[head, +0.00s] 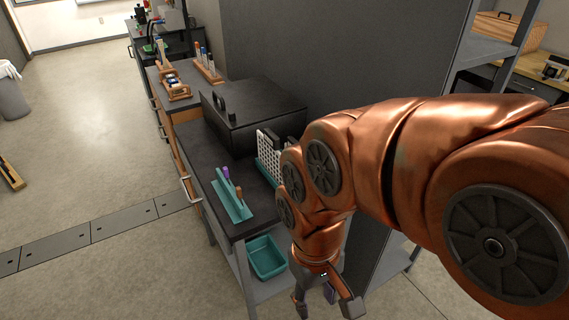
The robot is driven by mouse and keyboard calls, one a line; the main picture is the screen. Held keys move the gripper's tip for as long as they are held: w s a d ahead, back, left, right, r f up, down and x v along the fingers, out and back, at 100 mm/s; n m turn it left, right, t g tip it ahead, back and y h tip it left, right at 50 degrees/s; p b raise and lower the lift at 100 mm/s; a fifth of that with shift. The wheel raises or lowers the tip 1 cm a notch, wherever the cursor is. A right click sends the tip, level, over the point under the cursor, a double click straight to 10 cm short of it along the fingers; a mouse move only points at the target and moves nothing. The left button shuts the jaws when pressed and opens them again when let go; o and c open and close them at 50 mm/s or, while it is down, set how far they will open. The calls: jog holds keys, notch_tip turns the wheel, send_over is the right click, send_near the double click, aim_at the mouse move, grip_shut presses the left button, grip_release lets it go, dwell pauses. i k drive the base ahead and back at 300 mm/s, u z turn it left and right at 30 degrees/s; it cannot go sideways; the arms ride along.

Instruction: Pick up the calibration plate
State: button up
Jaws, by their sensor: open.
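A white plate with a grid of holes (268,146) stands upright in a teal holder (265,175) on the dark counter, beside the black case. A dark plate-like piece (297,148) shows just right of it, partly hidden by my arm. I cannot tell for sure which of these is the calibration plate. My gripper (327,303) is open, pointing down at the bottom of the view, in front of the counter and lower than its top. It is apart from the plates, and nothing shows between its fingers.
A black case (255,112) with a handle sits on the counter. A teal rack (233,203) with upright tools stands near the front edge. A teal bin (266,257) is on the shelf below. Wooden racks (174,88) stand farther back. Floor at left is mostly clear.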

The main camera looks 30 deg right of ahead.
aim_at(268, 143)
jog(key=z, duration=0.35)
jog(key=i, duration=0.5)
jog(key=k, duration=0.5)
jog(key=u, duration=2.15)
jog(key=i, duration=1.45)
jog(key=z, duration=2.25)
